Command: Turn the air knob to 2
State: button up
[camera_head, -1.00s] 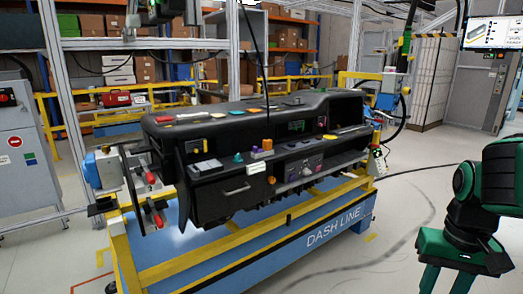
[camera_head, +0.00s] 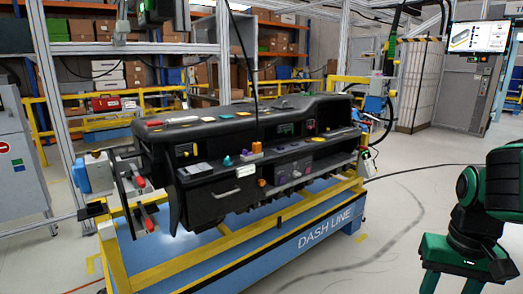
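The black dashboard module (camera_head: 215,165) rests on a blue and yellow stand in the middle of the view. A grey control panel (camera_head: 288,172) with small knobs sits low on its front, right of the drawer handle. The air knob is too small to single out, and its markings and setting cannot be read. My green gripper (camera_head: 447,286) is at the bottom right, well apart from the dashboard. Its two fingers point down with a gap between them, and they hold nothing visible. The frame edge cuts off the fingertips.
The yellow rail (camera_head: 345,190) of the stand runs along the dashboard's front. Orange and teal parts lie on the dashboard ledge. A dark cable hangs above it. The floor (camera_head: 395,235) between the stand and my arm is clear, apart from a thin cable.

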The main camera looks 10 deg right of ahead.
aim_at(295, 174)
jog(key=z, duration=0.1)
jog(key=i, duration=0.75)
jog(key=z, duration=1.25)
